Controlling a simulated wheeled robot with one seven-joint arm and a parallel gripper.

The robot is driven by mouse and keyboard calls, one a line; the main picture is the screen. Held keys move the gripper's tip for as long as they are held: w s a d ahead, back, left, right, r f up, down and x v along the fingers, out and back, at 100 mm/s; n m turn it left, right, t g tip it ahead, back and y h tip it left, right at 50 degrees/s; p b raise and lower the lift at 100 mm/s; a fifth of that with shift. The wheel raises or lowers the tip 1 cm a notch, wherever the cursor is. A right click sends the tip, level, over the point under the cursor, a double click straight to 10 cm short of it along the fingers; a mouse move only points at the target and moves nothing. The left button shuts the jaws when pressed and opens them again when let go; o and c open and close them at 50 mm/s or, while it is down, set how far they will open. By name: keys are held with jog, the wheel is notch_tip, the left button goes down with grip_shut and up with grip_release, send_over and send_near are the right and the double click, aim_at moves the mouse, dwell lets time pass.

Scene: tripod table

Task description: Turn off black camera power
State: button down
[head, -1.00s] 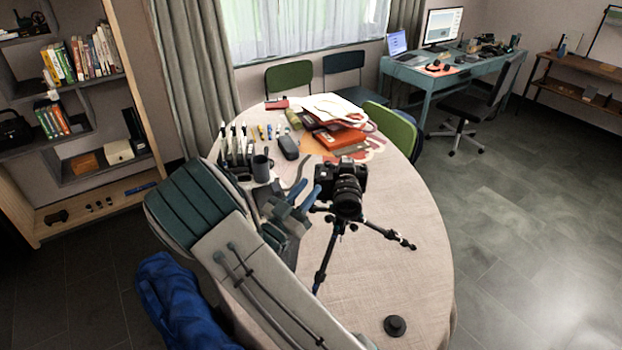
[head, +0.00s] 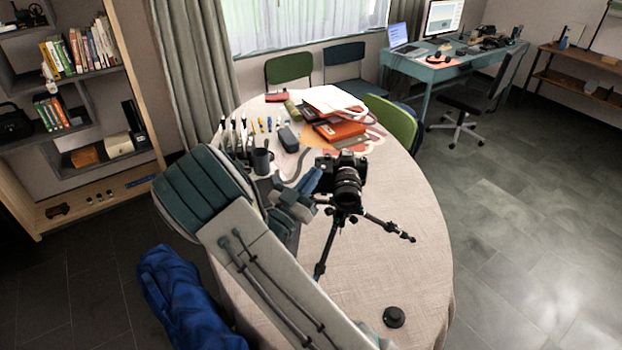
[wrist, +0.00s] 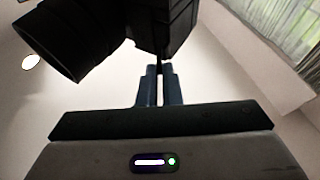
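The black camera (head: 348,190) sits on a black tripod (head: 385,226) on the oval table, its lens facing the near side. My gripper (head: 318,178) is just left of the camera body, with its blue fingers close together. The wrist view shows the camera's dark body and lens (wrist: 75,45) above my gripper (wrist: 159,70). The fingers are almost together there, with only a thin gap and nothing clearly held. The tips are very near the camera's underside or side; I cannot tell whether they touch. The power switch cannot be made out.
A black round cap (head: 394,317) lies at the table's near edge. A dark mug (head: 262,161), pens, a grey case (head: 289,138) and folders (head: 340,130) lie behind. The table's right side (head: 425,200) is clear. Chairs stand around the far side.

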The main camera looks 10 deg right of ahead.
jog(key=shift+s+d+f+n+t+y+b, duration=0.1)
jog(key=shift+s+d+n+t+y+b, duration=0.25)
jog(key=shift+n+t+y+b, duration=1.2)
jog(key=shift+s+d+r+n+t+y+b, duration=0.15)
jog(key=shift+d+n+t+y+b, duration=0.65)
jog(key=shift+y, duration=1.3)
jog(key=shift+s+d+f+n+t+y+b, duration=0.15)
jog(key=shift+s+n+t+y+b, duration=0.15)
jog(key=shift+n+t+y+b, duration=1)
jog(key=shift+m+y, duration=0.25)
jog(key=shift+y, duration=0.5)
jog(key=c, duration=1.6)
grip_release()
jog(key=shift+a+r+h+p, duration=0.2)
jog(key=shift+h+p, duration=0.1)
jog(key=shift+h, duration=0.3)
